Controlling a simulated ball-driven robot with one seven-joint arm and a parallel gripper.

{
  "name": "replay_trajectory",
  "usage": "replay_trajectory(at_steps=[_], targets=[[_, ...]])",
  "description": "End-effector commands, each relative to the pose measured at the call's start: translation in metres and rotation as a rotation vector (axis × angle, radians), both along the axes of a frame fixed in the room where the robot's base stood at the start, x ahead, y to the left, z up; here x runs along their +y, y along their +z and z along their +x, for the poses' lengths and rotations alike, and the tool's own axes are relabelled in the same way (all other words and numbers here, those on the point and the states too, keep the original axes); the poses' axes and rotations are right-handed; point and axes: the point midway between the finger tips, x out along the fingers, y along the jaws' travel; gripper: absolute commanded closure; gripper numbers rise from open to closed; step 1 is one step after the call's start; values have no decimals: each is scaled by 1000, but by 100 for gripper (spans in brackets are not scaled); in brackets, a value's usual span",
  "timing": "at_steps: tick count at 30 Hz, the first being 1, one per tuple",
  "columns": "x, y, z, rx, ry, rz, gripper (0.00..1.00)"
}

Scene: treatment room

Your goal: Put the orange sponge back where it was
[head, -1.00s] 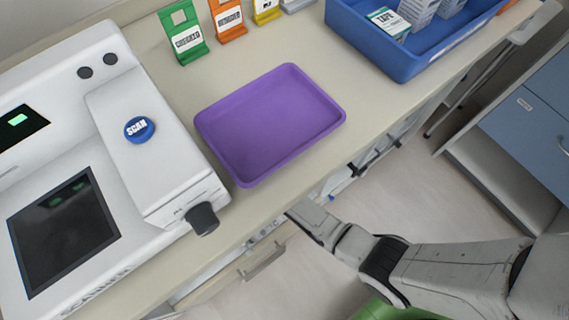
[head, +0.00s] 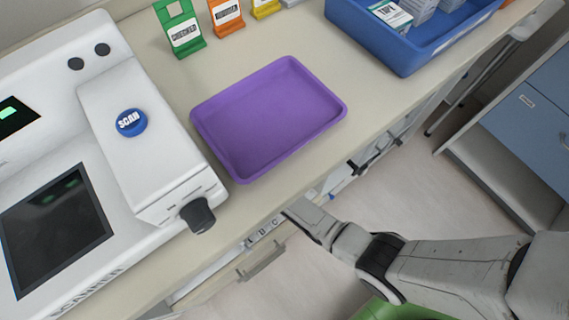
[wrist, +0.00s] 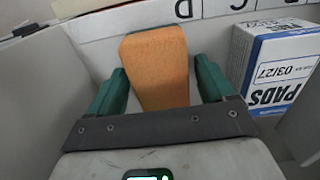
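The orange sponge (wrist: 155,65) shows in the wrist view, between the green fingers of my gripper (wrist: 160,75). A narrow gap shows between the sponge and each finger, so the gripper looks open around it. The sponge is in a pale compartment by a wall strip with upside-down letters, C and D among them. Its lower end is hidden by my gripper's body. In the head view my arm reaches to the front of the counter; the fingers and the sponge are not visible there.
A white box marked PADS (wrist: 278,70) stands close to the right finger. On the counter are an empty purple tray (head: 268,115), a white machine with a blue SCAN button (head: 131,122), a blue bin (head: 405,62) and coloured label stands. A lettered drawer strip (head: 262,232) shows below the counter.

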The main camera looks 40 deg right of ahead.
Motion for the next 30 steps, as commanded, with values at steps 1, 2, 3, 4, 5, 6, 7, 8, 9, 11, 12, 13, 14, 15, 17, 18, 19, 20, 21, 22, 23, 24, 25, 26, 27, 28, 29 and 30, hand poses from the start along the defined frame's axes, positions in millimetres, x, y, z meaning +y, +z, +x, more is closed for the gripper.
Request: replay_trajectory(at_steps=[1,2,3,4,5,6,7,8,9,11,12,13,14,15,17,18,19,20,21,22,23,24,25,26,27,28,29,30], targets=[[0,0,0,0,0,0,12],[0,0,0,0,0,0,10],[0,0,0,0,0,0,10],[0,0,0,0,0,0,10],[0,0,0,0,0,0,10],[0,0,0,0,0,0,10],[0,0,0,0,0,0,10],[0,0,0,1,0,0,10],[0,1,0,0,0,0,10],[0,4,0,0,0,0,10],[0,7,0,0,0,0,10],[0,10,0,1,0,0,10],[0,13,0,0,0,0,10],[0,20,0,-1,0,0,10],[0,31,0,-2,0,0,10],[0,40,0,-3,0,0,10],[0,47,0,-2,0,0,10],[0,53,0,-3,0,0,10],[0,62,0,-2,0,0,10],[0,68,0,-2,0,0,10],[0,75,0,-2,0,0,10],[0,83,0,-3,0,0,10],[0,88,0,-2,0,0,10],[0,94,0,-3,0,0,10],[0,100,0,-1,0,0,10],[0,105,0,-2,0,0,10],[0,109,0,-2,0,0,10],[0,114,0,-1,0,0,10]])
